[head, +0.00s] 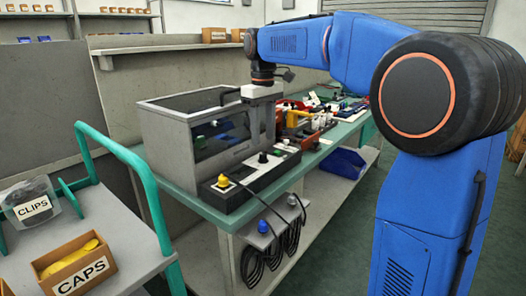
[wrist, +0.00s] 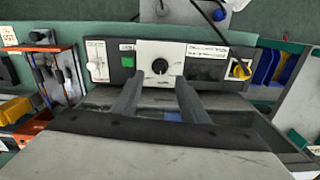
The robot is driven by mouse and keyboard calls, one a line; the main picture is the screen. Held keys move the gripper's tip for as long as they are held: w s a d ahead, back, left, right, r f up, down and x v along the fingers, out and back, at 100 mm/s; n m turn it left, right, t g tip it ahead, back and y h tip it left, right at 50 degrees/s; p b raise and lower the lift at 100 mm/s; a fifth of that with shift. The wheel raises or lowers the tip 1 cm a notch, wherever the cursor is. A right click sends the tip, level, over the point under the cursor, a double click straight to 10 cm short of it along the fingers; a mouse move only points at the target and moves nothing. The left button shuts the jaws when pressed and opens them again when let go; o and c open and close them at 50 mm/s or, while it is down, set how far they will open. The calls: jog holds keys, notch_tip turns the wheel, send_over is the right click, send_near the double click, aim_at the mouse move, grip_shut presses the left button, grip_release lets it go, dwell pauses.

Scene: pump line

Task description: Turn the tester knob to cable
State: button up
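The tester is a long dark panel in front of a grey box with a dark window (head: 222,135). Its black knob (wrist: 160,66) sits on a white plate (wrist: 146,50) in the wrist view; it also shows in the head view (head: 263,157). The knob's pointer direction and the small labels are too small to read. My gripper (wrist: 158,88) is open, its two fingers apart with the knob just beyond and between their tips. Nothing is between the fingers. In the head view my gripper hangs above the panel beside the box, and its fingertips are hard to make out.
A green button (wrist: 127,62) and a yellow knob (wrist: 240,70) flank the plate. Black cables hang below the green bench's front edge (head: 235,218). A cart with CLIPS (head: 31,204) and CAPS (head: 78,267) containers stands at left. Coloured parts crowd the bench beyond.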

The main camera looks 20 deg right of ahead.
aim_at(263, 154)
jog(key=shift+f, duration=3.15)
jog(key=shift+c, duration=0.6)
grip_shut()
